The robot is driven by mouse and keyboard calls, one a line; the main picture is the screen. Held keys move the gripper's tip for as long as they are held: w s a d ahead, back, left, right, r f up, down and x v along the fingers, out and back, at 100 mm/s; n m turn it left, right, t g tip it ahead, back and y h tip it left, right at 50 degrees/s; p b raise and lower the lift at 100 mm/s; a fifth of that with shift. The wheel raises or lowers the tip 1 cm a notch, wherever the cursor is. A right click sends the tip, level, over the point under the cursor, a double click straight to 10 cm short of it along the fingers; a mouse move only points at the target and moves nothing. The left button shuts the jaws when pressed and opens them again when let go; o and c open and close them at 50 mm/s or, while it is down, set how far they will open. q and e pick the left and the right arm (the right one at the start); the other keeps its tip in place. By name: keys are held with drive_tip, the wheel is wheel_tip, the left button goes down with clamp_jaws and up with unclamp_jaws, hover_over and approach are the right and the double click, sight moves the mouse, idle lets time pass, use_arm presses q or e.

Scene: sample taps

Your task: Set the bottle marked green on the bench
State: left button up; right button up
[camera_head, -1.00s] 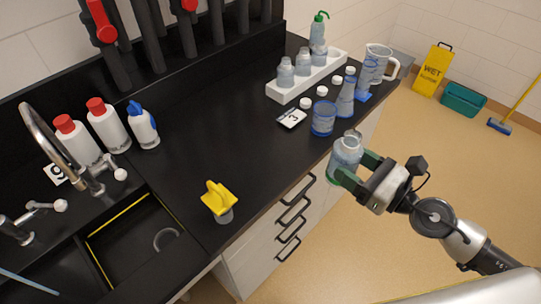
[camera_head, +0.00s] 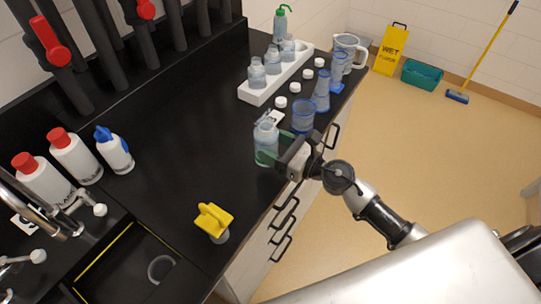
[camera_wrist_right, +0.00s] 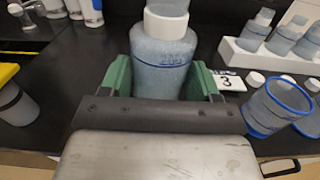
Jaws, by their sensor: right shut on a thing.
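My right gripper (camera_head: 276,150) is shut on a clear bottle (camera_head: 265,140) with a wide neck. The bottle is upright, over the front part of the black bench (camera_head: 185,155). My left gripper is not in view.
A blue-rimmed beaker (camera_head: 303,116), white caps and a number card (camera_head: 270,118) lie just beyond the bottle. A white rack (camera_head: 255,97) holds several bottles. A yellow-handled thing (camera_head: 213,220) stands near the sink. Bench between is clear.

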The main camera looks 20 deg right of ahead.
drive_tip(key=shift+w+a+f, duration=0.2)
drive_tip(key=shift+w+a, duration=0.1)
drive_tip(key=shift+w, duration=0.1)
drive_tip(key=shift+f, duration=0.25)
wheel_tip(320, 180, down, 4)
drive_tip(key=shift+r+b, duration=0.15)
drive_tip(key=shift+b, duration=0.75)
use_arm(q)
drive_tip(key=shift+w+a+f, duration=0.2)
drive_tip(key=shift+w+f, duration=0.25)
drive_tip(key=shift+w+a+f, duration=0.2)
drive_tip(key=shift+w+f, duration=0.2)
use_arm(e)
drive_tip(key=o, duration=0.9)
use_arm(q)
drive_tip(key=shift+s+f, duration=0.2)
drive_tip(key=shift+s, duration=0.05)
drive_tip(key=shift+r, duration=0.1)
